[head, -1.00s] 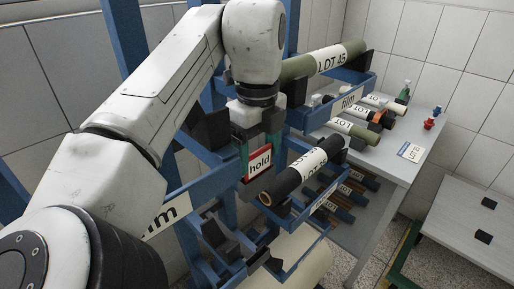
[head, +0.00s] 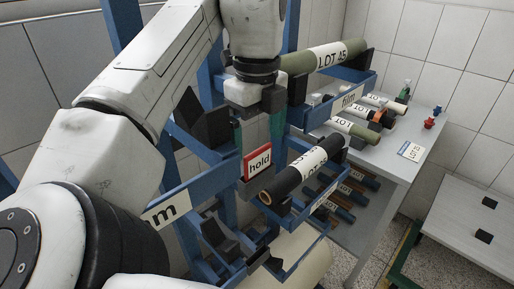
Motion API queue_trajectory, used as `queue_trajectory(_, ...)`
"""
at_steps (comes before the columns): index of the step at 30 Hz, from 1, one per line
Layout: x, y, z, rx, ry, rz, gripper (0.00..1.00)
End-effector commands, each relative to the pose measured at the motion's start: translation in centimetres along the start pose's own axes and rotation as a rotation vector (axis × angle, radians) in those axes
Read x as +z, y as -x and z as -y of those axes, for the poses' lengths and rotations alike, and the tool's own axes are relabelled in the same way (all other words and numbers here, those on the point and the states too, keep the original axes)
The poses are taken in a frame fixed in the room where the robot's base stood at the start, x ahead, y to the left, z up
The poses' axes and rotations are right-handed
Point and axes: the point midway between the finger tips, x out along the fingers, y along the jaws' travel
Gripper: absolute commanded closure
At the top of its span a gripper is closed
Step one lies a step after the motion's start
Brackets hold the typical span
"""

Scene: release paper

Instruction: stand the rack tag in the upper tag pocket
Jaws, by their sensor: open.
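The rack tag (head: 257,163), a white plate with a red border reading "hold", stands upright on the blue rack (head: 205,182), left of the black roll. Its lower edge sits at the rack's crossbar; the upper tag pocket itself cannot be made out clearly behind it. My gripper (head: 258,138) is open, directly above the tag. Its dark fingers with teal tips are spread to either side of the tag's top, and nothing is held between them.
A black roll with a white label (head: 302,172) lies close on the right of the tag. A green roll marked LOT 45 (head: 328,57) lies higher on the rack. A grey table (head: 412,137) with several rolls and a small card (head: 411,151) stands at right.

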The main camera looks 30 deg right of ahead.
Motion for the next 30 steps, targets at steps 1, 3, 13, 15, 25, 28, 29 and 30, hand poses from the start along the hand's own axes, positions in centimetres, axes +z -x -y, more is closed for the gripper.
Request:
queue_trajectory(1, 0.1, 1.1, 0.1, -0.002, -0.001, 0.004, 0.01)
queue_trajectory(3, 0.1, 2.6, 0.1, -0.002, -0.001, 0.004, 0.01)
queue_trajectory(13, 0.1, 8.0, 0.0, 0.002, 0.0, 0.003, 0.01)
queue_trajectory(15, 0.0, 8.5, 0.0, 0.001, 0.0, 0.001, 0.01)
queue_trajectory(25, 0.0, 8.9, 0.0, 0.0, 0.0, 0.001, 0.01)
queue_trajectory(28, 0.0, 8.8, 0.0, 0.0, -0.001, 0.001, 0.01)
queue_trajectory(29, 0.0, 8.8, 0.0, 0.0, 0.0, 0.001, 0.01)
queue_trajectory(30, 0.0, 8.8, 0.0, 0.0, 0.0, 0.001, 0.01)
